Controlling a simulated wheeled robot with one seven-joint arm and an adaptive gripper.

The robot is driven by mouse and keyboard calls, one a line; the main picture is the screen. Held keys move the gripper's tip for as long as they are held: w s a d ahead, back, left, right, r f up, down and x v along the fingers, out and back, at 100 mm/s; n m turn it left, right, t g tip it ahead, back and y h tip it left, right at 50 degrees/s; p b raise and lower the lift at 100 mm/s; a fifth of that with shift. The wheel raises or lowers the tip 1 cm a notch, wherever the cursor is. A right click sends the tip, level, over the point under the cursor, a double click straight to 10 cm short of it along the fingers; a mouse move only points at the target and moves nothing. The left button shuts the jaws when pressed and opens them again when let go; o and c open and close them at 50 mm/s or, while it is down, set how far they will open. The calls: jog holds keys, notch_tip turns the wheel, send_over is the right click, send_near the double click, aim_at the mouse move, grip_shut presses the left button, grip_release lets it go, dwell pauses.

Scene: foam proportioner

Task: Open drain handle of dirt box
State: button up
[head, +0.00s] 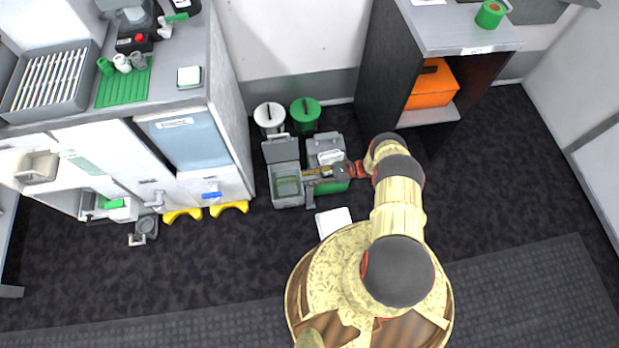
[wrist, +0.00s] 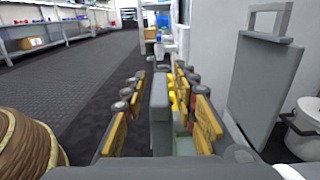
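A grey box (head: 288,200) with a raised lid (head: 280,150) stands on the floor, with green inside; I take it as the dirt box. The lid also shows upright at the right of the wrist view (wrist: 258,85). My gripper (head: 310,175) reaches in from the right at the box's right side. In the wrist view its brown-padded fingers (wrist: 162,115) are apart, one on each side of a grey upright bar (wrist: 160,110). Gaps show between bar and pads. The bar may be the drain handle; I cannot tell for sure. Its lower end is hidden.
A second grey box with a green lower part (head: 333,184) adjoins on the right. White (head: 268,118) and green (head: 305,112) buckets stand behind, near the wall. A cabinet with a blue handle (head: 211,195) is at left.

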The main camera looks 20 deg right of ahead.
jog(key=shift+o, duration=0.3)
jog(key=s+d, duration=0.2)
jog(key=d, duration=0.9)
jog(key=shift+d, duration=0.4)
jog(key=shift+s, duration=0.1)
